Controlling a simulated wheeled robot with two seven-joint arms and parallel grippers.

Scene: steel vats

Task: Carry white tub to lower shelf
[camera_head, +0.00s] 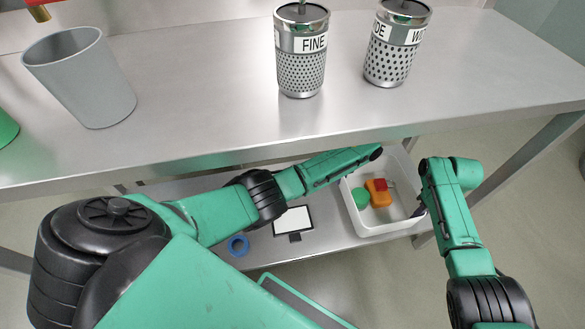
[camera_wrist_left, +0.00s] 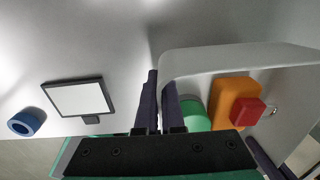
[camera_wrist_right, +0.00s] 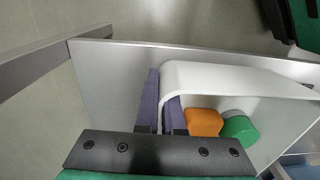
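The white tub (camera_head: 385,228) is at the right part of the lower shelf (camera_head: 335,231), under the worktop. It holds a green round item (camera_head: 361,198), an orange block (camera_head: 377,194) and a small red block (camera_head: 380,184). My left gripper (camera_wrist_left: 161,100) has its fingers on both sides of one tub wall, close together, shut on it. My right gripper (camera_wrist_right: 162,100) straddles the opposite wall in the same way. The tub looks level. Whether its base touches the shelf is hard to tell. My left arm hides part of its left side in the head view.
On the worktop (camera_head: 200,80) stand a grey bucket (camera_head: 85,85) and two perforated steel canisters, one marked FINE (camera_head: 302,60), the other (camera_head: 397,50) partly readable. A white panel with dark edges (camera_head: 293,221) and a blue ring (camera_head: 238,246) lie on the shelf, left of the tub.

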